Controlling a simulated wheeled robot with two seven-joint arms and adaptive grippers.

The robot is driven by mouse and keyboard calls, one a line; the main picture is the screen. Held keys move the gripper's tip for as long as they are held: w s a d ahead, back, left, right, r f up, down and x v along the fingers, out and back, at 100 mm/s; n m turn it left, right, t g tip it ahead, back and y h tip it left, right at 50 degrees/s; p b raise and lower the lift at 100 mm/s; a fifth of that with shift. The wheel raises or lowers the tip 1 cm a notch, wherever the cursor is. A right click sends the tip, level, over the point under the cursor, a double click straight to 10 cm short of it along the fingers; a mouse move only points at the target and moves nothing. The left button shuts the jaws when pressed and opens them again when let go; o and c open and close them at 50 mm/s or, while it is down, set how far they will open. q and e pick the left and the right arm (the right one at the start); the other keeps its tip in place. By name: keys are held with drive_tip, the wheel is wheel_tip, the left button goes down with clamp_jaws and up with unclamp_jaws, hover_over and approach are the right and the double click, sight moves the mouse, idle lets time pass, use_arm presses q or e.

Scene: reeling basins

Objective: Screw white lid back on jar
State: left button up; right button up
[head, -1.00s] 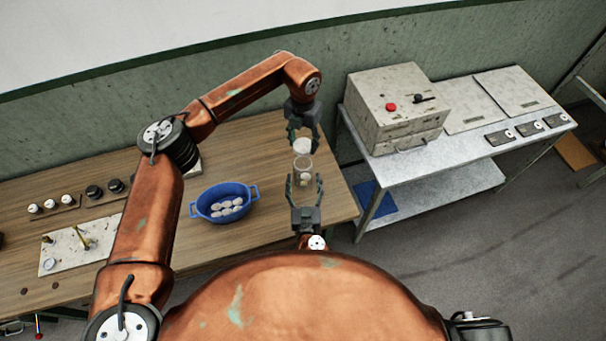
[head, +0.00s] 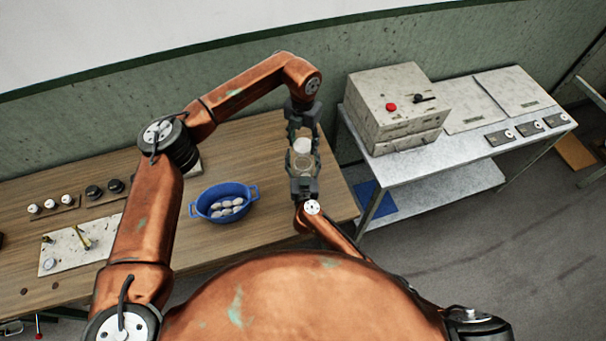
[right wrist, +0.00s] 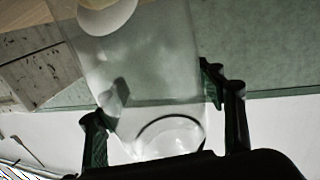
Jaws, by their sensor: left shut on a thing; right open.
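The white lid (head: 302,145) is between the fingers of my left gripper (head: 303,139), which is shut on it from above. The clear glass jar (head: 303,164) is just below the lid; I cannot tell whether they touch. My right gripper (head: 304,158) is open, its fingers on either side of the jar. In the right wrist view the see-through jar (right wrist: 150,75) fills the space between the open right fingers (right wrist: 165,112), with a round pale shape at the top edge. The jar's lower part is hidden by my right gripper in the head view.
A blue two-handled basin (head: 222,203) with several pale cocoons stands left of the jar on the wooden table (head: 258,150). Jars, knobs and a panel (head: 82,244) lie further left. A metal bench (head: 440,160) with a grey box (head: 397,103) stands to the right.

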clamp_jaws()
idle(0.7)
idle(0.6)
